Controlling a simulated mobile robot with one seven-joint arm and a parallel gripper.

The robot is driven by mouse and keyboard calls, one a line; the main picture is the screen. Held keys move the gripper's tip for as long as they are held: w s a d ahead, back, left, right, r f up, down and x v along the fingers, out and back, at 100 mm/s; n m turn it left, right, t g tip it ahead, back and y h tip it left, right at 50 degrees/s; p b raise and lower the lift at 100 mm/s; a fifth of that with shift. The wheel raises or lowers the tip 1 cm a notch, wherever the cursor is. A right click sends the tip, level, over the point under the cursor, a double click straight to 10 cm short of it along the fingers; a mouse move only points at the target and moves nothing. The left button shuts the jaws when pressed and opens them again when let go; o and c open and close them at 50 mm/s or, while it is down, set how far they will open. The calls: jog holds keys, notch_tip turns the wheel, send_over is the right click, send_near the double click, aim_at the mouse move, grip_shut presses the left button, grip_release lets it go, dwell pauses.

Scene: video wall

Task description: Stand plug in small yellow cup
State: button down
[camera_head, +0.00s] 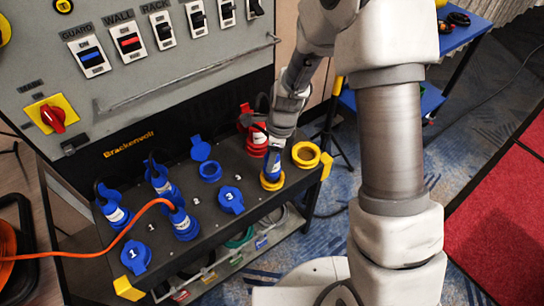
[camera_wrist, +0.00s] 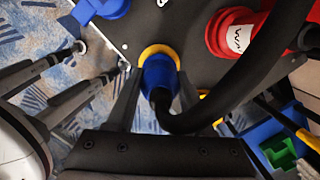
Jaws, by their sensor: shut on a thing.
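My gripper (camera_head: 273,153) points down at the right end of the dark bench top, shut on a blue plug (camera_head: 269,170). In the wrist view the plug (camera_wrist: 158,75) is between the fingers, with a thick black cable curving off to the right. The plug stands roughly upright, with its lower end within the rim of the small yellow cup (camera_head: 272,184). That rim also shows in the wrist view (camera_wrist: 160,49), around the plug's far side. How deep the plug sits is hidden. A larger yellow cup (camera_head: 305,154) is empty, just right of my gripper.
A red plug (camera_head: 254,141) stands close behind my gripper. An orange cable (camera_head: 112,243) runs off left. A grey switch panel (camera_head: 140,70) rises behind. Carpeted floor lies to the right.

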jog(key=shift+f+b, duration=0.95)
jog(key=shift+f, duration=0.55)
grip_release()
dwell(0.5)
jog(key=shift+r, duration=0.2)
jog(key=shift+r+p, duration=2.65)
jog(key=shift+r, duration=0.2)
